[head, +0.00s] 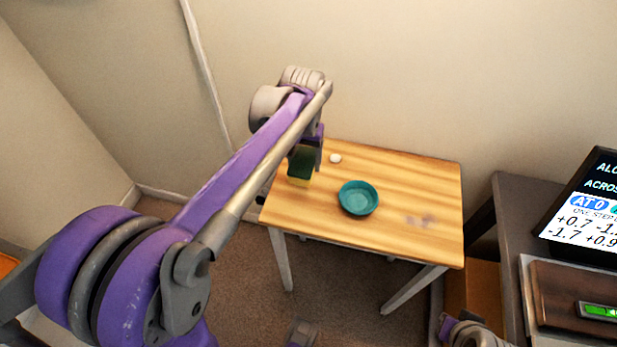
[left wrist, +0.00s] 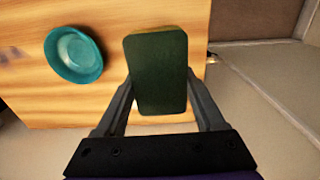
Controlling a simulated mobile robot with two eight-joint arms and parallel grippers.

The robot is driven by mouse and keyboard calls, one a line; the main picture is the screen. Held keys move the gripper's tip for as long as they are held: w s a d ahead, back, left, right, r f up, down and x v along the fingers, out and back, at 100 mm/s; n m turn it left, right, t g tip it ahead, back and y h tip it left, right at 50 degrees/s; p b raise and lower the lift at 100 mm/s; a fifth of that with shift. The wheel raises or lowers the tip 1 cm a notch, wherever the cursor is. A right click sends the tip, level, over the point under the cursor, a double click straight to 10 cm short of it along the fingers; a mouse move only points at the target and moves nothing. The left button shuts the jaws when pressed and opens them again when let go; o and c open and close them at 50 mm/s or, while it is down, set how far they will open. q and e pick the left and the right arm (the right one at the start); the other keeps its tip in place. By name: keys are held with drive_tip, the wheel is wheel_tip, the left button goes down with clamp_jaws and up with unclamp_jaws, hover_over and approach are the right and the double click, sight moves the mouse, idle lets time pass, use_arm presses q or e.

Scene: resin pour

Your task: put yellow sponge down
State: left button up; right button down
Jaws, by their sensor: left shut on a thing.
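The yellow sponge (head: 299,168) has a dark green face and a yellow part low down. My left gripper (head: 305,157) is shut on it at the left side of the wooden table (head: 405,175). In the left wrist view the sponge (left wrist: 158,72) stands between the two fingers (left wrist: 158,88), green face toward the camera, with a thin yellow edge at its top. I cannot tell whether its underside touches the table.
A teal bowl (head: 358,198) stands on the table, right of the sponge. A small white round thing (head: 335,158) lies behind them. A faint greyish smudge (head: 420,221) marks the right front. The table's right part is mostly clear. A dark desk with a screen (head: 585,215) stands farther right.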

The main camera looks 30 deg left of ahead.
sight(304, 172)
use_arm(q)
drive_tip(key=f, duration=0.4)
drive_tip(key=shift+s+f, duration=0.1)
drive_tip(key=shift+s, duration=0.1)
drive_tip(key=shift+f+b, duration=0.5)
drive_tip(key=shift+f, duration=1.5)
drive_tip(key=shift+f, duration=0.1)
drive_tip(key=o, duration=1.4)
drive_tip(key=shift+o, duration=0.2)
